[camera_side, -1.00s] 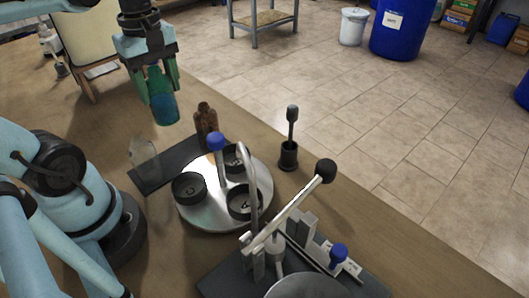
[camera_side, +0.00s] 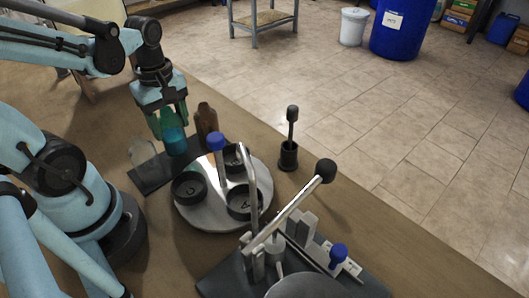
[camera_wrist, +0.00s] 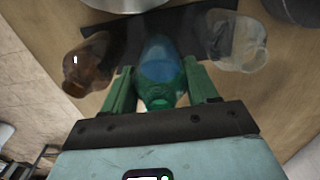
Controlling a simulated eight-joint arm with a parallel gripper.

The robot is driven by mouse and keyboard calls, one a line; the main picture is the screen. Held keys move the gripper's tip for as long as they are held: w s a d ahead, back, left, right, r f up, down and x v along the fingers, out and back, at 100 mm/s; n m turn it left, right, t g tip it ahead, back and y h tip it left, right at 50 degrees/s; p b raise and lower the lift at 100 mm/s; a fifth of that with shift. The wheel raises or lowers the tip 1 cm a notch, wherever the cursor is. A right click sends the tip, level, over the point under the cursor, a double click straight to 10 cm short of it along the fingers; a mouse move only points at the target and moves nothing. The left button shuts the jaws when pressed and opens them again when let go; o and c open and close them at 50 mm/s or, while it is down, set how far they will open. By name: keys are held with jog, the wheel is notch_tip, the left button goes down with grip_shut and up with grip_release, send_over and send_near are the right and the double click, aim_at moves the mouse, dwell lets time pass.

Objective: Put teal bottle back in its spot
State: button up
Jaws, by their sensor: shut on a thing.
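The teal bottle (camera_side: 174,138) is upright between the green fingers of my gripper (camera_side: 168,122), which is shut on it. Its base is at or just above the dark mat (camera_side: 150,176), between a clear bottle (camera_side: 143,154) on the left and a brown bottle (camera_side: 206,120) on the right. I cannot tell if the base touches the mat. In the wrist view the teal bottle (camera_wrist: 160,72) is between the fingers, with the brown bottle (camera_wrist: 88,62) to the left and the clear bottle (camera_wrist: 238,47) to the right.
A round metal plate (camera_side: 205,215) with several black cups and a blue-topped post stands close in front of the mat. A black holder (camera_side: 288,155) with a dark-headed tool is to its right. A lever press (camera_side: 290,215) stands at the front.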

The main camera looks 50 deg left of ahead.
jog(key=shift+f, duration=0.7)
jog(key=shift+f, duration=0.35)
jog(key=o, duration=0.9)
notch_tip(320, 180, up, 12)
jog(key=shift+r, duration=0.25)
jog(key=shift+w+d+f+m+t, duration=0.7)
jog(key=shift+w+d+m+t, duration=0.6)
jog(key=shift+m, duration=1.7)
jog(key=shift+w+d+f+m+t, duration=0.75)
jog(key=shift+w+d+m+t, duration=0.55)
jog(key=shift+m, duration=1.7)
jog(key=shift+w+d+f+m+t, duration=0.85)
jog(key=shift+d+m, duration=0.65)
jog(key=shift+m, duration=1.5)
